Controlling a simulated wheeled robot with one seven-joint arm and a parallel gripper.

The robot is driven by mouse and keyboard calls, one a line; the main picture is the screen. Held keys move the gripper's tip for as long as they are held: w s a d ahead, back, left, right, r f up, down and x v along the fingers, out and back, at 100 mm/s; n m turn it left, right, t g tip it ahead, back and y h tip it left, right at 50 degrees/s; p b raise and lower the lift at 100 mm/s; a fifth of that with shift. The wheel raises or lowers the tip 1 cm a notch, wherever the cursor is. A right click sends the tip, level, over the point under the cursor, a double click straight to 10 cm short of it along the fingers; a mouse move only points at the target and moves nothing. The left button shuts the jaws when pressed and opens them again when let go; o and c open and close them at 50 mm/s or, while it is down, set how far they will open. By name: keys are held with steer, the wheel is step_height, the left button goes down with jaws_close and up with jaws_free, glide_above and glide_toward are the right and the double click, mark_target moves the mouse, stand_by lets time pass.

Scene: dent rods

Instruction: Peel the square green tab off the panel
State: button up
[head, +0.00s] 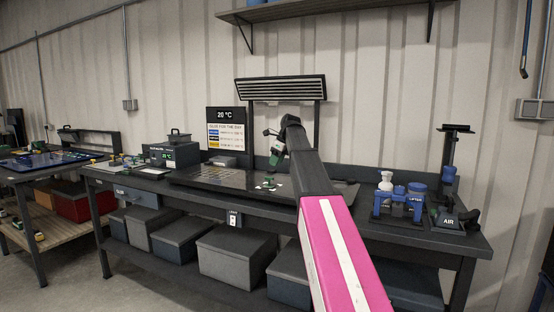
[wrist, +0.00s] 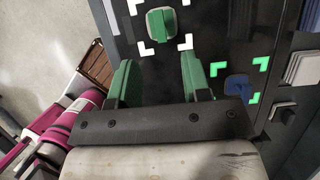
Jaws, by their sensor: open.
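The green tab (wrist: 160,24) shows near the top of the wrist view, a small rounded block on the dark panel (wrist: 222,28), framed by white corner marks. In the head view small green pieces (head: 268,183) show on the dark panel (head: 215,178), too small to tell apart. My gripper (wrist: 158,62) is open, with two green fingers spread apart and nothing between them. In the wrist picture the tab lies beyond the fingertips, roughly centred between them, apart from both. In the head view my gripper (head: 275,147) hangs above the panel.
A blue tab (wrist: 238,87) framed by green corner marks sits right of the fingers. A blue LIFTER stand (head: 398,200) and an AIR unit (head: 457,217) stand right on the bench. A dark box (head: 170,154) and a 20 °C sign (head: 226,128) are left of my arm.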

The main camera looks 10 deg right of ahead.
mark_target(269, 178)
steer(key=x, duration=0.9)
steer(key=shift+a+f, duration=0.1)
steer(key=shift+f, duration=0.15)
jaws_close()
